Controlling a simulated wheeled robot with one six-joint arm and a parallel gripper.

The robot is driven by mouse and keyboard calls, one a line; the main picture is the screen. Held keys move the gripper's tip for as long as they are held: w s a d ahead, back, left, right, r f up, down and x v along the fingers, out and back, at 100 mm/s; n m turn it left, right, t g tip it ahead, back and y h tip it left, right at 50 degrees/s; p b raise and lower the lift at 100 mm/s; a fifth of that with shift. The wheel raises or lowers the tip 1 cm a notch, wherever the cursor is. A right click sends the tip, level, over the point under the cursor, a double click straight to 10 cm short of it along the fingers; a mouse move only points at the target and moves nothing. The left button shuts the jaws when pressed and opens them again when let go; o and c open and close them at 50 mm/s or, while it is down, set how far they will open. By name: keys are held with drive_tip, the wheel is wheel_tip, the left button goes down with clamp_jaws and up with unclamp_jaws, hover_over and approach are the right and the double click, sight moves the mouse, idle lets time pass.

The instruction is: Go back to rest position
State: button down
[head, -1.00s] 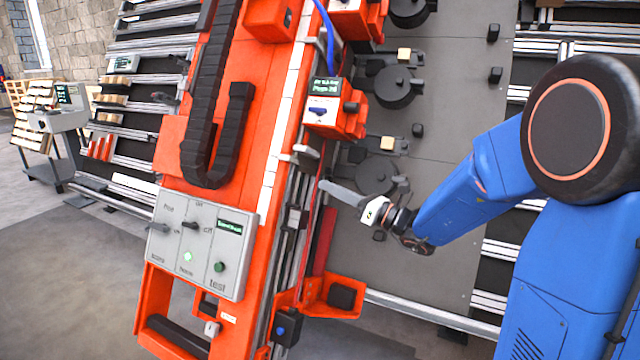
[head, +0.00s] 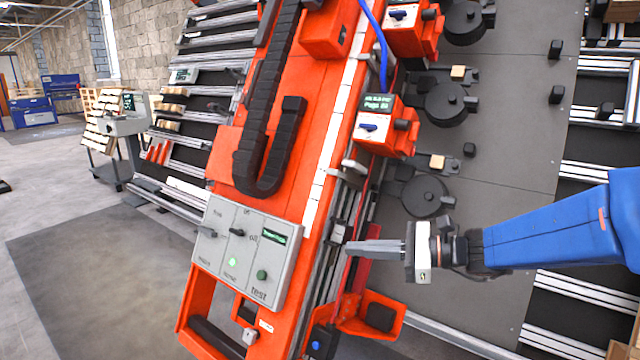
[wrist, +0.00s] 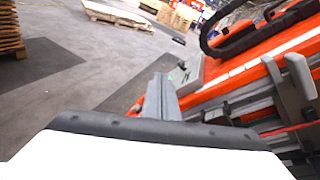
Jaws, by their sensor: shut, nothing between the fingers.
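My gripper (head: 376,248) is at the end of my blue arm in the head view, in front of the orange gantry rail's lower part. Its long grey fingers lie together and point left, with nothing between them. In the wrist view the fingers (wrist: 161,100) also show closed, over the floor beside the orange gantry. The grey control panel (head: 247,252) with its knobs, small display and lit green button is left of the fingertips and apart from them.
The orange gantry (head: 285,190) carries a black cable chain (head: 262,130) and orange units with blue switches (head: 385,126). Black round fixtures (head: 425,195) stand on the grey plate behind. A cart (head: 122,127) is far left. The floor (head: 90,270) at left is clear. Pallets (wrist: 12,30) show in the wrist view.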

drive_tip(key=s+d+f+n+g+h, duration=0.2)
drive_tip(key=s+f+n+h, duration=0.2)
drive_tip(key=s+n, duration=0.3)
drive_tip(key=s+d+f+n+g+h, duration=0.25)
drive_tip(key=s+f+n, duration=0.2)
drive_tip(key=s, duration=0.45)
drive_tip(key=s+d+n+t+h, duration=0.1)
drive_tip(key=s+d+n+h, duration=0.1)
drive_tip(key=d+h, duration=0.1)
drive_tip(key=s+d+f+n+t+h, duration=0.1)
drive_tip(key=s+d+n+h, duration=0.1)
drive_tip(key=d, duration=0.4)
drive_tip(key=s+d+n+t+h, duration=0.1)
drive_tip(key=s+d+n+h, duration=0.1)
drive_tip(key=d, duration=0.3)
drive_tip(key=shift+d+f+n+t+h, duration=0.2)
drive_tip(key=shift+f+n+t+h, duration=0.15)
drive_tip(key=shift+n+h, duration=0.5)
